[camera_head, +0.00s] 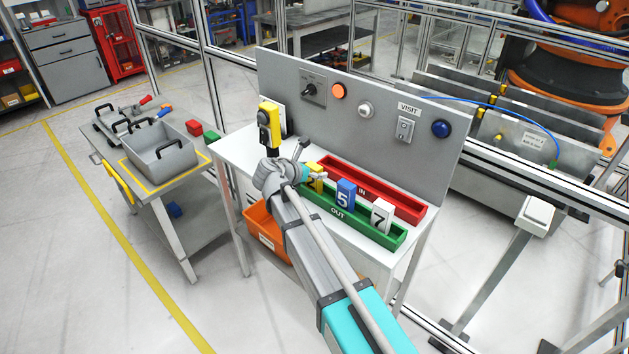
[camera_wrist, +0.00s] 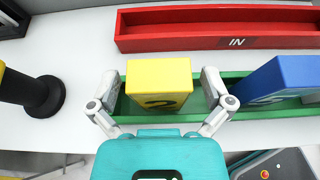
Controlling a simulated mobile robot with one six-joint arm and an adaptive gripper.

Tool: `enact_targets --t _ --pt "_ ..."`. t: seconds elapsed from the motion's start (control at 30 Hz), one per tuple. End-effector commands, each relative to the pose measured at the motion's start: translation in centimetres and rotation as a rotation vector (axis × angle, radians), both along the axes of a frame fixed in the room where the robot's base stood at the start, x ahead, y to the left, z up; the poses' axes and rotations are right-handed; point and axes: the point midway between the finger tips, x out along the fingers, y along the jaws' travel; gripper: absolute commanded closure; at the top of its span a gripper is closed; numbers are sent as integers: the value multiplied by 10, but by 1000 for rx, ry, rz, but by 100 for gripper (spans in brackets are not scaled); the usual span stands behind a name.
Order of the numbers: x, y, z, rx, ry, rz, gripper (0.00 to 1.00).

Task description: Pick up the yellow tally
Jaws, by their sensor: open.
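The yellow tally (camera_wrist: 158,82), marked 2, stands in the green OUT tray (camera_wrist: 262,111). My gripper (camera_wrist: 160,90) is open, with one finger on each side of the tally in the wrist view. Both fingers look apart from it, with a narrow gap on each side. In the head view the yellow tally (camera_head: 315,182) is partly hidden behind my gripper (camera_head: 312,176). The green tray (camera_head: 338,212) runs along the front of the white table there.
A blue tally (camera_head: 345,195) and a white tally (camera_head: 381,216) stand farther right in the green tray. The red IN tray (camera_head: 400,206) lies behind it, empty where visible. A yellow-and-black pendant (camera_head: 269,128) stands on the left; a grey panel (camera_head: 300,85) rises behind.

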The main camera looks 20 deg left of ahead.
Motion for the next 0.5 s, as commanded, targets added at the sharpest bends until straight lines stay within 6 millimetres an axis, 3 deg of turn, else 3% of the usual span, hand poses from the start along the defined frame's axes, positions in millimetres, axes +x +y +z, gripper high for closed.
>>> enact_targets --t 0.17,0.2,0.5 --pt "0 0 0 0 0 0 0" --pt "0 0 0 0 0 0 4" --pt "-1 1 0 0 0 0 59"
